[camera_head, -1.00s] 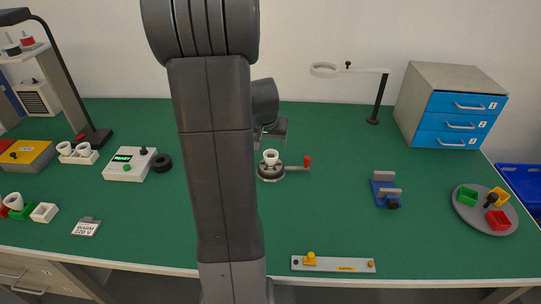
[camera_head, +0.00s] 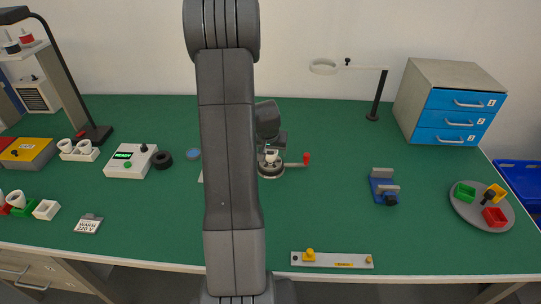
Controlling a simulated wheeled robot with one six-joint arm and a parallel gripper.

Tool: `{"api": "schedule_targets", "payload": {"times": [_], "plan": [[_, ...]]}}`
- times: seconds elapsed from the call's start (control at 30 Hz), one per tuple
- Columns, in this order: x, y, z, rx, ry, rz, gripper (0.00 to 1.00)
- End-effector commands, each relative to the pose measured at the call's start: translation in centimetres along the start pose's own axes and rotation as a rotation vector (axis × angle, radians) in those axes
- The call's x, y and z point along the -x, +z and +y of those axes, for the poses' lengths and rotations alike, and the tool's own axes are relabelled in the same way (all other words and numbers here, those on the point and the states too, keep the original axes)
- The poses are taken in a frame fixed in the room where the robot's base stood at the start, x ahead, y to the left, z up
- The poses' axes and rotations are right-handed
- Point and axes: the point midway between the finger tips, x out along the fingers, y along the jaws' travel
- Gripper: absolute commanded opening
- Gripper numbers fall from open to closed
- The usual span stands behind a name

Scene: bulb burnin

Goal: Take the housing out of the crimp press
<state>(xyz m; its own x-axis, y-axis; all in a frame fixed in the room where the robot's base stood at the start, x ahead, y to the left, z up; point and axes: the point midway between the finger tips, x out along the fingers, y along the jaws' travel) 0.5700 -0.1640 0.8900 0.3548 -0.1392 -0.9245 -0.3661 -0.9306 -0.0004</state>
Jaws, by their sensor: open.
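The crimp press (camera_head: 273,171) is a small round grey base with a red-knobbed lever (camera_head: 305,161) pointing right, on the middle of the green bench. The white housing (camera_head: 270,155) sits upright in it, its upper part partly hidden by my gripper. My gripper (camera_head: 271,148) is open and directly above or around the top of the housing. Its fingers are small and partly hidden, so I cannot tell whether they touch it. My arm covers the bench just left of the press.
A blue clamp-like fixture (camera_head: 384,187) stands to the right, and a round grey tray (camera_head: 463,209) with coloured bins beyond it. A grey bar (camera_head: 331,260) lies at the front edge. A white READY box (camera_head: 131,162) and black ring (camera_head: 163,160) are left. Bench between press and blue fixture is clear.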

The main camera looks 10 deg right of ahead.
Motion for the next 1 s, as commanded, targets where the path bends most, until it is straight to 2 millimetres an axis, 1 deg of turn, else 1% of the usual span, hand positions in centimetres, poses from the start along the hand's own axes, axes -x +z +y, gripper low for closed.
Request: {"api": "schedule_targets", "payload": {"times": [0.1, 0.37, 0.4, 0.47, 0.6, 0.63, 0.67, 0.7, 0.87, 1.0], "plan": [[-0.79, 0.00, 0.00, 0.001, 0.000, 0.000, 0.71], [-0.99, -0.02, -0.03, 0.001, -0.001, 0.001, 0.71], [-0.98, -0.01, -0.02, 0.001, -0.001, 0.001, 0.69], [-0.98, -0.01, -0.03, 0.001, -0.001, 0.001, 0.58], [-0.97, 0.00, -0.03, 0.001, -0.001, 0.001, 0.30], [-0.97, 0.00, -0.03, 0.001, -0.001, 0.001, 0.25], [-0.97, 0.00, -0.03, 0.001, -0.001, 0.001, 0.25], [-0.97, 0.00, -0.03, 0.001, -0.001, 0.001, 0.21], [-0.93, -0.02, -0.03, 0.001, -0.001, 0.001, 0.21], [-0.15, -0.44, -0.05, -0.001, -0.001, 0.004, 0.21]]}}
